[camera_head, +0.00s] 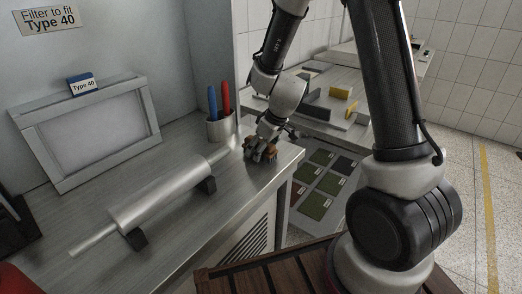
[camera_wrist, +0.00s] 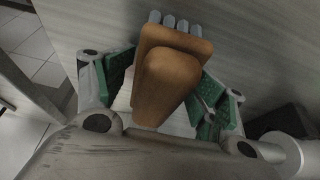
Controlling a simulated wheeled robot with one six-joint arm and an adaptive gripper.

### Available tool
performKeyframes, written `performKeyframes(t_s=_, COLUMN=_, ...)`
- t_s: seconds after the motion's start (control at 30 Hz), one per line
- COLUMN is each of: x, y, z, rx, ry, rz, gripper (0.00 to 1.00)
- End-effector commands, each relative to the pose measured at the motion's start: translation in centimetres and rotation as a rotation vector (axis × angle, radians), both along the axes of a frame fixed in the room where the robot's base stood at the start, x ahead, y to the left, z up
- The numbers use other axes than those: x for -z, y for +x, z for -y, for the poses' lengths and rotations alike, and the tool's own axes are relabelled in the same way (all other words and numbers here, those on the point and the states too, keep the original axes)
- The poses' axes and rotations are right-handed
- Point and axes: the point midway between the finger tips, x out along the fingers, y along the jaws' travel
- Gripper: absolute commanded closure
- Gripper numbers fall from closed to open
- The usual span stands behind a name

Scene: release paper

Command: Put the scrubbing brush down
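The scrubbing brush (camera_wrist: 168,80) has a brown wooden body and grey-blue bristle tufts showing at its far end in the wrist view. My gripper (camera_wrist: 165,85) has its green-padded fingers on both sides of the brush, close against the wood. It appears shut on the brush. In the head view my gripper (camera_head: 262,142) is low over the right end of the metal bench (camera_head: 225,185), with brown parts of the brush (camera_head: 262,155) showing around the fingers. Whether the bristles touch the bench top is hidden.
A metal roller (camera_head: 165,195) on dark supports lies left of my gripper, its shaft end close by. A cup (camera_head: 220,127) with blue and red handles stands just behind. A framed filter (camera_head: 90,130) leans against the wall. The bench edge is near on the right.

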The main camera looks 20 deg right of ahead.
Motion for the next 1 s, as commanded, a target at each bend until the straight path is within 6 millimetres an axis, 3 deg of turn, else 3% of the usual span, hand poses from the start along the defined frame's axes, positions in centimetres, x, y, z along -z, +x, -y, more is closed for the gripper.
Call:
performKeyframes(t_s=0.33, x=-6.0, y=-1.7, z=0.9, rx=-0.001, ry=0.001, rz=0.006, gripper=0.33)
performKeyframes(t_s=0.63, x=-7.9, y=-2.3, z=1.4, rx=0.003, ry=0.001, rz=0.004, gripper=0.33)
performKeyframes(t_s=0.73, x=-9.5, y=-3.2, z=2.1, rx=0.025, ry=0.011, rz=0.005, gripper=0.33)
performKeyframes(t_s=0.87, x=-14.1, y=-6.4, z=4.3, rx=0.106, ry=0.033, rz=0.001, gripper=0.33)
performKeyframes(t_s=1.0, x=-19.3, y=-12.6, z=7.9, rx=0.249, ry=0.04, rz=-0.011, gripper=0.33)
